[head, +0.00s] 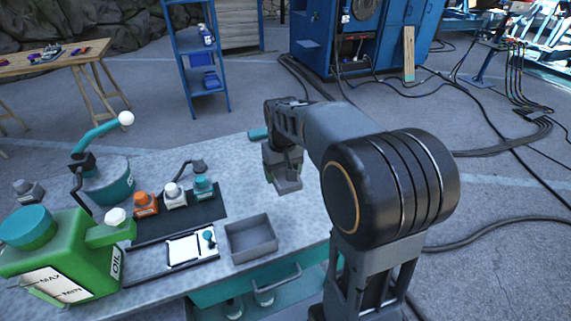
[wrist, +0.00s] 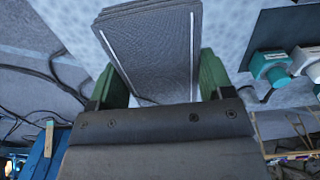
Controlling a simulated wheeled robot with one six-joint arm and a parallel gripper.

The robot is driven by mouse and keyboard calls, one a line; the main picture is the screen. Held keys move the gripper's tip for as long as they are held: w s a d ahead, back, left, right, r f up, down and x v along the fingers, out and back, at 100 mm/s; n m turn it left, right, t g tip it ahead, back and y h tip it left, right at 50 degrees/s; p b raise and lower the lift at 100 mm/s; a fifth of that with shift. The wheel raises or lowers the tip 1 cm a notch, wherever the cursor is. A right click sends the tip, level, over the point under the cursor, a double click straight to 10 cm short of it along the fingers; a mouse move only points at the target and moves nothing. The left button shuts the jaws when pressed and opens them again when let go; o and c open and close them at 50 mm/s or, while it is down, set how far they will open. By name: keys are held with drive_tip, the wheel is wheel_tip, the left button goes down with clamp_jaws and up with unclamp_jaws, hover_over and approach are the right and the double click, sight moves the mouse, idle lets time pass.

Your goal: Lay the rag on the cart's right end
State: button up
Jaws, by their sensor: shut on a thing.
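The rag (wrist: 152,50) is a grey folded cloth with white stripes, held between the green fingers of my gripper (wrist: 163,80) in the wrist view. In the head view my gripper (head: 283,168) points down over the right end of the cart (head: 240,164), which has a pale speckled top. The rag shows there as a small grey piece (head: 288,187) below the fingers. I cannot tell whether it touches the cart top. My arm hides the cart's far right edge.
An empty grey tray (head: 251,238) sits left of and nearer than the gripper. A dark mat with orange, white and teal-capped bottles (head: 174,196), a green oil can (head: 68,255) and an oiler (head: 108,181) fill the left. A teal item (head: 258,134) lies at the back edge.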

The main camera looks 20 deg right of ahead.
drive_tip(key=w+d+f+p, duration=0.1)
drive_tip(key=w+d+f, duration=0.7)
drive_tip(key=d, duration=0.1)
drive_tip(key=shift+w+d+f+p, duration=0.2)
drive_tip(key=shift+w+f+p, duration=0.1)
drive_tip(key=shift+f+p, duration=0.05)
drive_tip(key=shift+w+d+f, duration=0.2)
drive_tip(key=shift+f, duration=1.8)
drive_tip(key=shift+f, duration=0.1)
drive_tip(key=shift+f, duration=0.15)
drive_tip(key=o, duration=0.9)
